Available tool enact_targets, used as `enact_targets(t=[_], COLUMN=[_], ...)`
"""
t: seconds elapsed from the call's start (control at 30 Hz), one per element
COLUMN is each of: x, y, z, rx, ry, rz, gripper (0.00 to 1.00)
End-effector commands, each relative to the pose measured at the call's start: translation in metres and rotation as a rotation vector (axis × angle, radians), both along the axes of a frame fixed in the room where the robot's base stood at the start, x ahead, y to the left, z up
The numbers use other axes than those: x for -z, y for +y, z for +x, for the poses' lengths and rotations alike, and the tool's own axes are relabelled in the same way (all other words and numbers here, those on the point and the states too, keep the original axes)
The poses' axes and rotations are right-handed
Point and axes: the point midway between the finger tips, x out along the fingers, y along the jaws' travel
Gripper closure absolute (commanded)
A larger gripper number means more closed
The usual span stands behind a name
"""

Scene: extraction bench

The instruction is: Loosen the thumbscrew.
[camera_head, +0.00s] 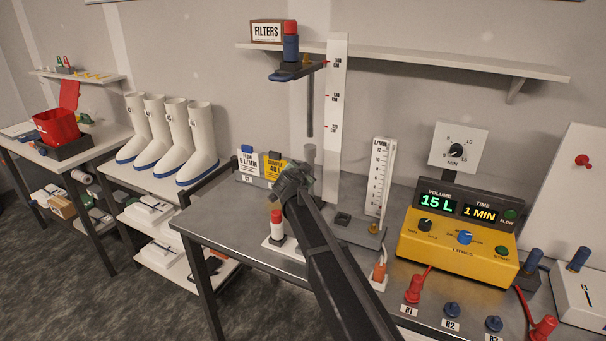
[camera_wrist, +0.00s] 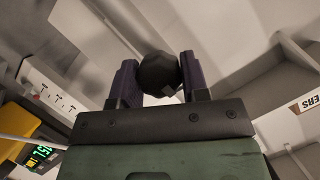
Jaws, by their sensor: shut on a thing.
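The thumbscrew (camera_wrist: 158,74) is a black, faceted knob in the wrist view. It sits between the two purple fingers of my gripper (camera_wrist: 160,82), which is shut on it from both sides. In the head view my gripper (camera_head: 292,180) is in front of the bench's back edge, left of the tall white scale post (camera_head: 337,110). The thumbscrew is hidden behind my gripper and arm there. A bracket (camera_head: 298,72) on the post carries a blue and red-capped cartridge (camera_head: 290,42).
A yellow pump (camera_head: 458,245) reads 15 L and 1 MIN. Left of it stand a white flow gauge (camera_head: 380,175) and a small red-capped bottle (camera_head: 277,225). Red and blue plugs line the front right. A wall shelf (camera_head: 420,62) runs above; white boots (camera_head: 170,140) stand left.

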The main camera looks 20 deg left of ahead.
Motion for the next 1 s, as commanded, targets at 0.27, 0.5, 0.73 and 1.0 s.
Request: enact_targets(t=[0.27,0.5,0.73,1.0], x=[-0.0007,-0.0002,0.0008,0.002], y=[0.0007,0.0017,0.0027,0.0029], z=[0.0003,0.0003,0.0001,0.0001], rx=[0.001,0.001,0.001,0.002], ry=[0.014,0.036,0.058,0.085], rz=[-0.14,-0.348,-0.566,-0.822], gripper=[0.82,0.82,0.82,0.82])
